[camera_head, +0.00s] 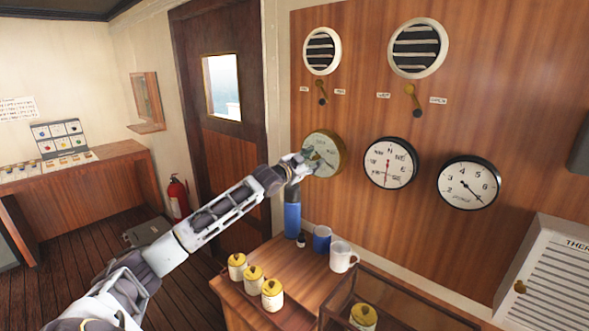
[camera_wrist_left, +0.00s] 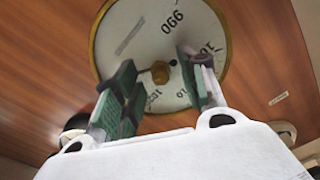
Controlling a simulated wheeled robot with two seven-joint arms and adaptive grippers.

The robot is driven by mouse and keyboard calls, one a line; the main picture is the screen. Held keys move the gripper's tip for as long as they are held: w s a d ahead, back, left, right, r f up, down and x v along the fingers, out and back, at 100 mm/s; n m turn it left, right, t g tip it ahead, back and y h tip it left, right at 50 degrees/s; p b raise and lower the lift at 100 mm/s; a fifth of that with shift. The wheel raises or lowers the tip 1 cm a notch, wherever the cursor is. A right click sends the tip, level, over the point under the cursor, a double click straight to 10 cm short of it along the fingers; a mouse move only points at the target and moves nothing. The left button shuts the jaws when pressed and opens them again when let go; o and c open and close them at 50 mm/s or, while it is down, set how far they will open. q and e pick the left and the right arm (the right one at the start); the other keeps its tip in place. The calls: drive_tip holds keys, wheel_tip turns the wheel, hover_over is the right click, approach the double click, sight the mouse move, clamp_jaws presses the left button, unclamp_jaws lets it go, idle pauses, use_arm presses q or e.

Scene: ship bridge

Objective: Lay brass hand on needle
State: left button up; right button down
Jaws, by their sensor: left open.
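The brass-rimmed barometer (camera_head: 335,165) is the leftmost of the three round gauges on the wood wall. In the left wrist view its white dial (camera_wrist_left: 130,40) fills the top middle, with a brass knob (camera_wrist_left: 160,72) at its centre. A small dark piece (camera_wrist_left: 173,62) shows beside the knob; I cannot make out the full brass hand or needle. My left gripper (camera_head: 308,160) is in front of the dial's left part. In the wrist view its open fingers (camera_wrist_left: 155,62) stand either side of the knob, hiding parts of the dial. Contact cannot be told. My right gripper is out of view.
A compass-style gauge (camera_head: 391,162) and a black-rimmed gauge (camera_head: 470,182) hang to the right. Below stand a blue bottle (camera_head: 292,220), a blue cup (camera_head: 322,238), a white mug (camera_head: 341,257) and several yellow-lidded jars (camera_head: 253,281) on a wooden cabinet. Two vents are above.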

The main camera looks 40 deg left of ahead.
use_arm(q)
drive_tip(key=s, duration=1.1)
drive_tip(key=shift+s+a, duration=0.15)
drive_tip(key=shift+a, duration=0.3)
idle(1.1)
idle(0.8)
